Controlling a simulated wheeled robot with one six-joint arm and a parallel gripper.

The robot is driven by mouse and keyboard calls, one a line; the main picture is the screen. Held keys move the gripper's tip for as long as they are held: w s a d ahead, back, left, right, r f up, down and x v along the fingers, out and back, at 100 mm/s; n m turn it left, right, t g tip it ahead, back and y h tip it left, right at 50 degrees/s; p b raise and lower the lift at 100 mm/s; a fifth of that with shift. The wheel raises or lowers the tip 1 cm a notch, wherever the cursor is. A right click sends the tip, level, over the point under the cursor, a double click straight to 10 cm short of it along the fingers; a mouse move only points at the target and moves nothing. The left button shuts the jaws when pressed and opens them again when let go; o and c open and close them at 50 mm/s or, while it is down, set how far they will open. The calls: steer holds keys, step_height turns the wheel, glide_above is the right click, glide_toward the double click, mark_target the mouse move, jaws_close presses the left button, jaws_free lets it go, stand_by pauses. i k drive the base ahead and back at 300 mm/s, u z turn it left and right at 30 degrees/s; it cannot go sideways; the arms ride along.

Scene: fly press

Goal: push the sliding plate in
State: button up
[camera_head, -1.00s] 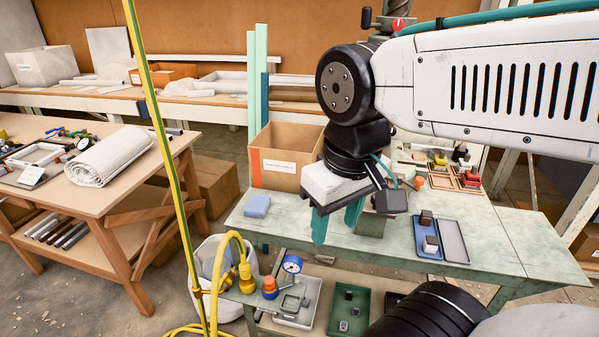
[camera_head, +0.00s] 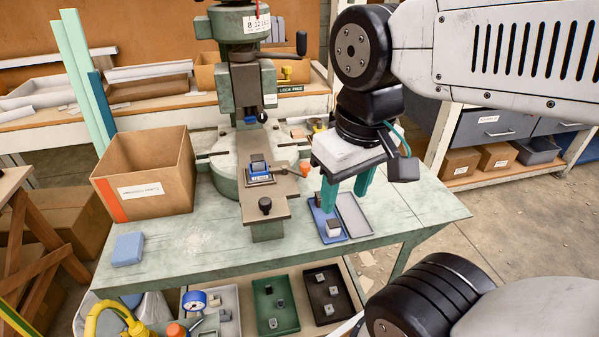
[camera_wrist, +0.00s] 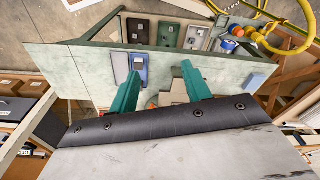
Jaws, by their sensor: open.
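The fly press (camera_head: 243,90) stands on the green bench. Its sliding plate (camera_head: 264,197) is a brown-grey slide that sticks out toward the front, with a dark knob (camera_head: 265,205) near its front end. A small block in a blue holder (camera_head: 259,171) sits on the plate. My gripper (camera_head: 346,198) is open and empty, its two teal fingers pointing down to the right of the plate, above the blue tray.
A blue tray (camera_head: 321,227) with small blocks and a grey tray (camera_head: 354,215) lie right of the plate. A cardboard box (camera_head: 145,180) and a blue sponge-like block (camera_head: 128,249) are at left. Bins with parts sit on the lower shelf.

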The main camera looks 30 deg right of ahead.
mark_target(262, 203)
steer(key=z, duration=0.05)
steer(key=k, duration=1.1)
steer(key=z, duration=0.9)
steer(key=i, duration=1.2)
steer(key=u, duration=0.95)
